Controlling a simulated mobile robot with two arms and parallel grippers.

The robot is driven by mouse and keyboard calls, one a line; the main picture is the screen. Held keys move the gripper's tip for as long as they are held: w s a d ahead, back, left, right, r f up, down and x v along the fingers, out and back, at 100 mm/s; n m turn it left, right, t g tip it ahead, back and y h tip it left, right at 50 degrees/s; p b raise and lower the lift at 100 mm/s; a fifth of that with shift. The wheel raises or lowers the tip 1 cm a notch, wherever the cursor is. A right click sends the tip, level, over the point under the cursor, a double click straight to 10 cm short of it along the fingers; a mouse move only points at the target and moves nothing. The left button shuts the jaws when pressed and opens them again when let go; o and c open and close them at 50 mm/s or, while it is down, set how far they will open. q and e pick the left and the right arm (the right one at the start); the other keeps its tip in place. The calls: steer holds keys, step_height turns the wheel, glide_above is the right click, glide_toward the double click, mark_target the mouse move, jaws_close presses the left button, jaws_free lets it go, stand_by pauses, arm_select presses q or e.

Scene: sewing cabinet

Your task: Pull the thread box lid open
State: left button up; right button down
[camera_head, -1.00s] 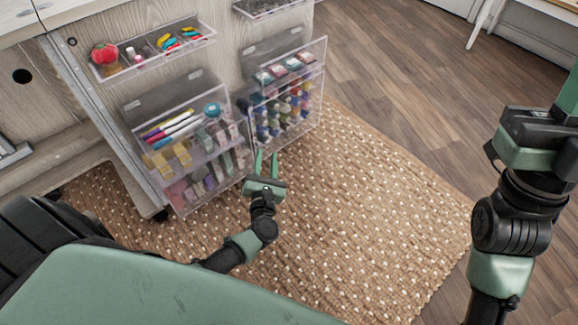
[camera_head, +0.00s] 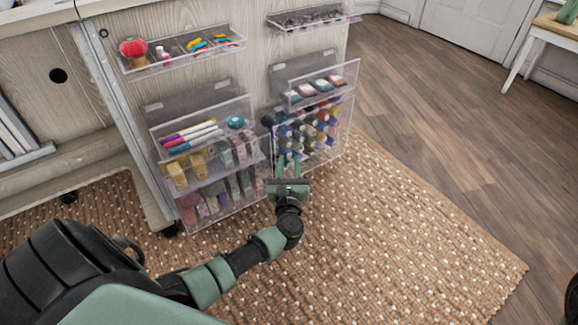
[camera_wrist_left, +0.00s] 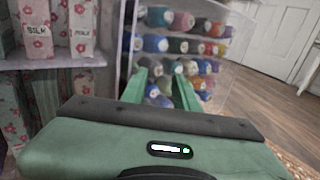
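The thread box (camera_head: 340,132) is a clear box with rows of coloured spools, fixed low on the cabinet's side panel. A clear upper front panel (camera_head: 345,76), which looks like its lid, leans out over a row of small pink and teal items; I cannot tell how far it is open. My left gripper (camera_head: 288,162) is open and empty, its two green fingers pointing at the box's lower left front. In the left wrist view the fingers (camera_wrist_left: 160,88) stand apart before the spools (camera_wrist_left: 187,45). Whether they touch the clear front is unclear. My right gripper is out of view.
Another clear box (camera_head: 205,150) with pens and patterned packets hangs just left of my left gripper. Two clear trays (camera_head: 190,62) (camera_head: 312,24) are above.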

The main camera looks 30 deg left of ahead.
arm_select(q)
steer(key=shift+w, duration=0.1)
jaws_close()
stand_by(1.4)
